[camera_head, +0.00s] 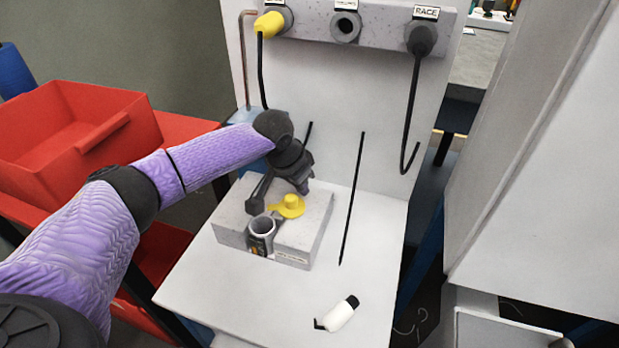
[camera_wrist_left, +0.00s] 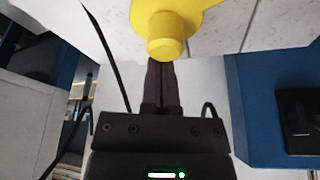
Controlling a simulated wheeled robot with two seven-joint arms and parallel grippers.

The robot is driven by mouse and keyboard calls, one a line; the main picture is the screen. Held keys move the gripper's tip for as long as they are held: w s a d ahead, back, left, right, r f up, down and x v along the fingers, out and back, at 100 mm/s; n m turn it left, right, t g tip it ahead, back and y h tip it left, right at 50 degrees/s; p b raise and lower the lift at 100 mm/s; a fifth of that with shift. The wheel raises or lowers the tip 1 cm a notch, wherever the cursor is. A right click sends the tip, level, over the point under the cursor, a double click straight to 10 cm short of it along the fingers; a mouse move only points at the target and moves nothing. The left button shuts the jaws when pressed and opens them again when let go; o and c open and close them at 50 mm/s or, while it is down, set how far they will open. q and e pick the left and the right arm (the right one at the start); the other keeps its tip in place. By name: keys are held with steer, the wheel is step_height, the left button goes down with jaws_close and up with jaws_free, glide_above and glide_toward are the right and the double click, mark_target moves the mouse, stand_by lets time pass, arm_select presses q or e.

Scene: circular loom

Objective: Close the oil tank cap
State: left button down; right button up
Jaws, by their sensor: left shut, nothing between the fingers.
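The yellow oil tank cap (camera_head: 290,206) stands open on the grey tank block (camera_head: 314,232), beside the round filler neck (camera_head: 262,226), whose mouth is uncovered. My left gripper (camera_head: 304,188) reaches down just behind the cap. In the left wrist view, its dark fingers (camera_wrist_left: 162,82) are together with nothing between them. Their tips are right at the knob of the yellow cap (camera_wrist_left: 166,38); I cannot tell whether they touch it. My right gripper is not in view.
A white bottle with a black end (camera_head: 338,315) lies on the white table (camera_head: 290,300). A thin black rod (camera_head: 353,198) rises right of the block. A red bin (camera_head: 75,135) stands at left. The table's right part is mostly clear.

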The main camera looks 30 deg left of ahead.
arm_select(q)
steer(key=shift+s, duration=0.3)
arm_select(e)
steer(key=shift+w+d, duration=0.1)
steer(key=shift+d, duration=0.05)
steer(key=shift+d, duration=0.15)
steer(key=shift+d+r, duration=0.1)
arm_select(q)
steer(key=shift+d+r+m+p, duration=0.15)
steer(key=shift+m+p, duration=0.15)
steer(key=shift+p, duration=0.25)
steer(key=shift+s, duration=0.15)
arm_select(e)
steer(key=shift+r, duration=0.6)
arm_select(q)
steer(key=shift+p, duration=0.3)
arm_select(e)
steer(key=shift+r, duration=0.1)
